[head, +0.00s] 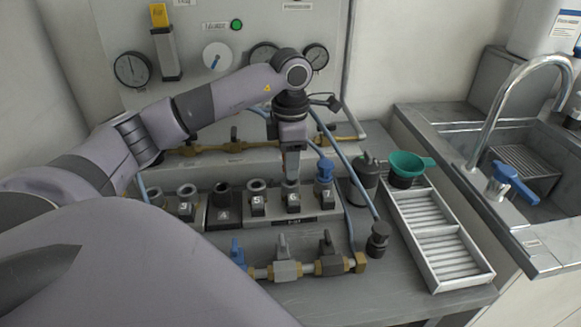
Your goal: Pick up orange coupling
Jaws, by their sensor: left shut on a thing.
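My left gripper (291,172) points straight down at the back row of numbered holders. Its fingers are shut on a small part at the top of the holder marked 6 (293,200). The fingers cover most of that part, so its colour and shape cannot be made out. I cannot tell whether it still touches the holder. No clearly orange coupling shows anywhere in the head view. My right gripper is not in view.
A blue-topped fitting (325,172) stands close right of my left gripper. Blue hoses run beside it. Valves (285,262) line the bench front. A white slatted tray (484,272), green funnel (408,163) and sink (470,135) are at right. A gauge panel (190,85) rises behind.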

